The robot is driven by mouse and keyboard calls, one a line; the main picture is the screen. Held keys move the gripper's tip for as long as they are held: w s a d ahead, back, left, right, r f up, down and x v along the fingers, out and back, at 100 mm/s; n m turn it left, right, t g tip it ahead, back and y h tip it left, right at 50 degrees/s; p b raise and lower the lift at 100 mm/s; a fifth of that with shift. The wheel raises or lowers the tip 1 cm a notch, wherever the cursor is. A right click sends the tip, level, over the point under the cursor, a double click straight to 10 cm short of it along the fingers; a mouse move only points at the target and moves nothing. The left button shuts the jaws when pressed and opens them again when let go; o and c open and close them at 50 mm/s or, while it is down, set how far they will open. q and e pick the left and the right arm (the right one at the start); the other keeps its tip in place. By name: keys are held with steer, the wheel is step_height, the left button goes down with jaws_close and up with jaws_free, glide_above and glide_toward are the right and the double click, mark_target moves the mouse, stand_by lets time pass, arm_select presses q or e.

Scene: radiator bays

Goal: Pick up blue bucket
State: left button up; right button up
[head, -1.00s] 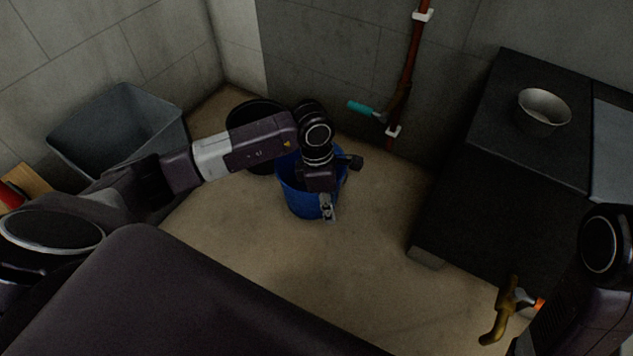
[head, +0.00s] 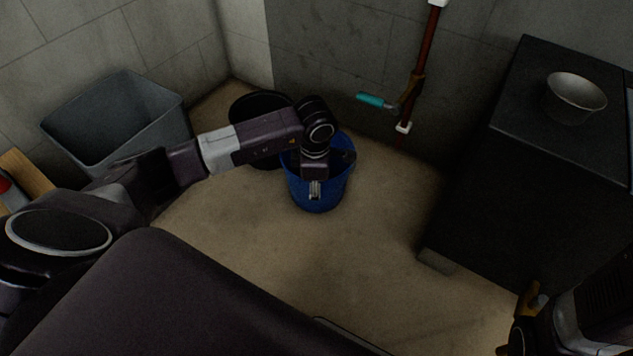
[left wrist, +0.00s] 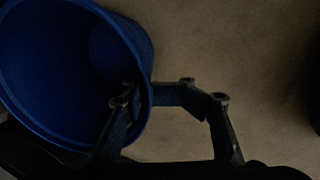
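The blue bucket (head: 318,200) stands upright on the floor near the back wall. My left gripper (head: 314,188) is at its front rim, pointing down. In the left wrist view, the bucket (left wrist: 55,70) fills the upper left, with its open mouth showing. My left gripper there (left wrist: 172,100) has its fingers apart. One finger overlaps the bucket's mouth and the other is outside it over the floor, with the rim between them. I cannot tell whether either finger touches the rim. My right arm shows at the lower right of the head view, but its gripper is not visible.
A black bucket (head: 258,108) stands just behind the blue one. A grey bin (head: 120,120) is at the left. A dark cabinet (head: 530,190) with a metal bowl (head: 575,97) is at the right. A pipe with a teal-handled lever (head: 375,101) runs down the wall.

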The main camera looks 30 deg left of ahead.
arm_select(q)
step_height(320, 180, down, 5)
steer(key=b, duration=0.4)
steer(key=shift+w+r, duration=0.1)
steer(key=shift+c, duration=0.7)
jaws_close()
